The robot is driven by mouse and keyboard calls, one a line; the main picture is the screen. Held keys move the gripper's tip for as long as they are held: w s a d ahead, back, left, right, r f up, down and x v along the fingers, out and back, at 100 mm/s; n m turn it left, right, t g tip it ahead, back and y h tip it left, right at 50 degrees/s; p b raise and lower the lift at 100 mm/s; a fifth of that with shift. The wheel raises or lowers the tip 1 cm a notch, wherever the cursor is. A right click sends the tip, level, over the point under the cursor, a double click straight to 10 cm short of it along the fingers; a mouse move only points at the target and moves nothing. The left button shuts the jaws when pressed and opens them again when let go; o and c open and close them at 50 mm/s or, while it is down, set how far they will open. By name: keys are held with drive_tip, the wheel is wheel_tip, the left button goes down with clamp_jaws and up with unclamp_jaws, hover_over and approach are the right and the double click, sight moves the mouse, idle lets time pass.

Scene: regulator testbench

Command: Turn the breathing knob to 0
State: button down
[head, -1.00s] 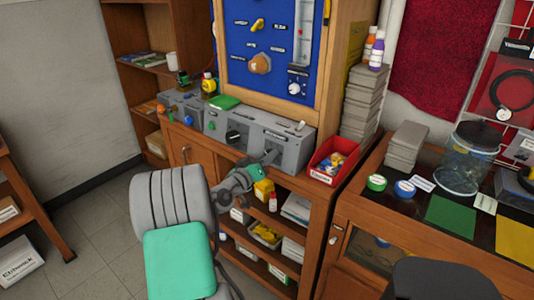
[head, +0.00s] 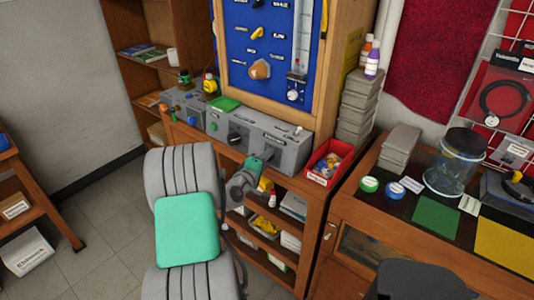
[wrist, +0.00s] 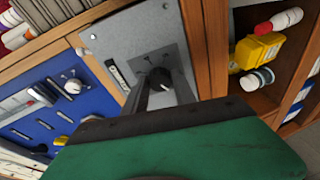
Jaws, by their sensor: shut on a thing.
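A black round knob (wrist: 160,78) sits on the face of a grey metal box (wrist: 130,45) in the wrist view. Its pointer setting is not clear, and the label beside it is too small to read. My gripper (wrist: 161,88) has one finger on each side of the knob and is shut on it. In the head view my gripper (head: 266,153) is at the front of the right-hand grey box (head: 285,150) on the bench, and the knob is hidden behind it.
Another grey box with a black knob (head: 234,138) stands just left. A blue panel (head: 245,45) with knobs rises behind. A red bin (head: 328,163) is close on the right. Open shelves (head: 270,235) with bottles and boxes lie below my gripper. Floor is free at left.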

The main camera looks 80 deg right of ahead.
drive_tip(key=shift+s+a+f+n+p, duration=0.1)
drive_tip(key=shift+n+p, duration=0.35)
drive_tip(key=shift+n, duration=0.15)
drive_tip(key=shift+f, duration=0.1)
drive_tip(key=c, duration=1)
unclamp_jaws()
drive_tip(key=shift+r, duration=0.2)
drive_tip(key=b+v, duration=0.1)
drive_tip(key=v, duration=0.6)
drive_tip(key=shift+a+r, duration=0.15)
drive_tip(key=shift+a, duration=0.25)
